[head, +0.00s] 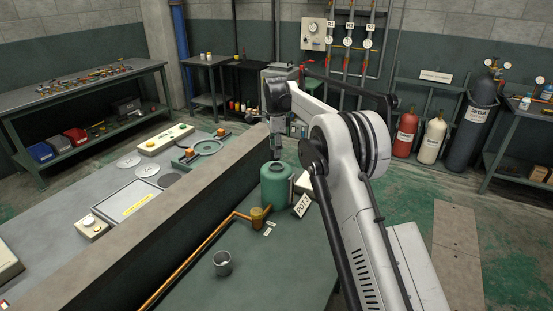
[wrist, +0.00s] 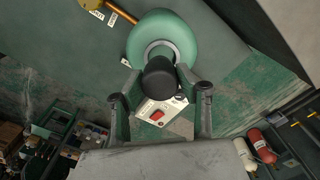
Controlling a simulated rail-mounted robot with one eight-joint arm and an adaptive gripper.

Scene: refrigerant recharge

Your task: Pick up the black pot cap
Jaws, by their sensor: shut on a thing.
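The green pot (head: 276,187) stands upright on the dark green bench, left of my arm in the head view. It also shows in the wrist view (wrist: 167,30), with a pale ring around its neck. The black pot cap (wrist: 160,80) is between my gripper's fingers (wrist: 160,76), which are shut on it. In the head view my gripper (head: 277,153) points down just above the pot top and hides the cap there. I cannot tell whether the cap still touches the neck.
A brass pipe (head: 205,245) with a fitting (head: 257,216) runs along the bench. A raised wall (head: 165,212) borders the bench's left. Gas cylinders (head: 433,140) stand at the back right.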

